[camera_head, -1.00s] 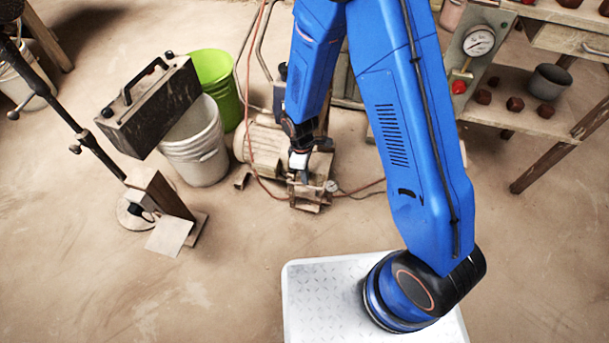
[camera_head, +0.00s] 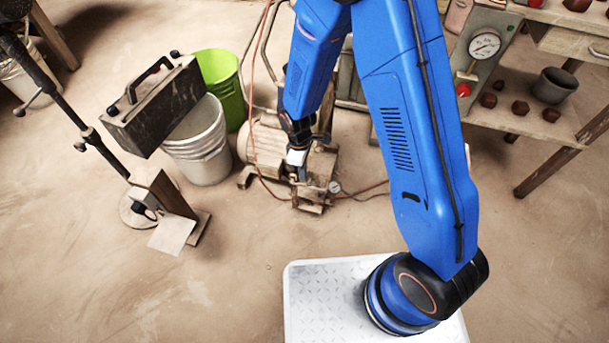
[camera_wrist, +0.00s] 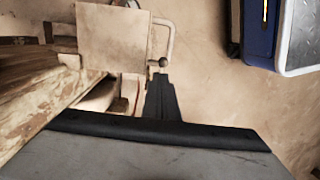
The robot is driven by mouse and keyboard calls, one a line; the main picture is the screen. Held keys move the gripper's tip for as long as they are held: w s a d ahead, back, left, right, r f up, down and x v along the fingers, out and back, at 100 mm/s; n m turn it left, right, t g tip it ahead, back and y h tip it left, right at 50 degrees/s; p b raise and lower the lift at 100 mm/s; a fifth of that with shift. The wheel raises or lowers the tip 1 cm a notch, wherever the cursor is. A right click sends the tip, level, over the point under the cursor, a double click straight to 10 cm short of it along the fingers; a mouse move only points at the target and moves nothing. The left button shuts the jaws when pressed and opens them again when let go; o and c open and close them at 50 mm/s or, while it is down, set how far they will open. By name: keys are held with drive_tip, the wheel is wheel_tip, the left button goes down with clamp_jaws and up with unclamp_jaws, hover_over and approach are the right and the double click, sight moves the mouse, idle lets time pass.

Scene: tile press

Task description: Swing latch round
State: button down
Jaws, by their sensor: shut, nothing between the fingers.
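My gripper (camera_head: 298,166) points down in the head view, over or beside the beige machine (camera_head: 264,145) at the middle back. Its fingers show in the wrist view as one dark tapered shape (camera_wrist: 161,92), closed with nothing between them. Just beyond the tip is a small dark ball knob (camera_wrist: 162,63) beside a bent pale metal handle (camera_wrist: 169,36). I cannot tell whether tip and knob touch. A square beige plate (camera_wrist: 112,38) lies left of the handle. No part can be named as the latch with certainty.
Worn wood (camera_wrist: 32,100) fills the left of the wrist view. In the head view, a white bucket (camera_head: 201,157), green bucket (camera_head: 222,85) and dark box with a handle (camera_head: 155,108) stand left. A gauge panel (camera_head: 484,43) stands right. The front left floor is clear.

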drive_tip(key=d+r, duration=0.3)
drive_tip(key=r, duration=0.8)
drive_tip(key=shift+d, duration=0.3)
drive_tip(key=c, duration=2.5)
unclamp_jaws()
drive_tip(key=shift+d+r, duration=0.1)
drive_tip(key=shift+r, duration=0.1)
drive_tip(key=o, duration=0.3)
drive_tip(key=shift+r, duration=0.1)
drive_tip(key=s+a+t+h, duration=0.2)
drive_tip(key=a+h, duration=0.2)
drive_tip(key=a, duration=0.9)
drive_tip(key=x, duration=1.1)
drive_tip(key=d+x, duration=0.1)
drive_tip(key=x, duration=0.5)
drive_tip(key=shift+r, duration=0.25)
clamp_jaws()
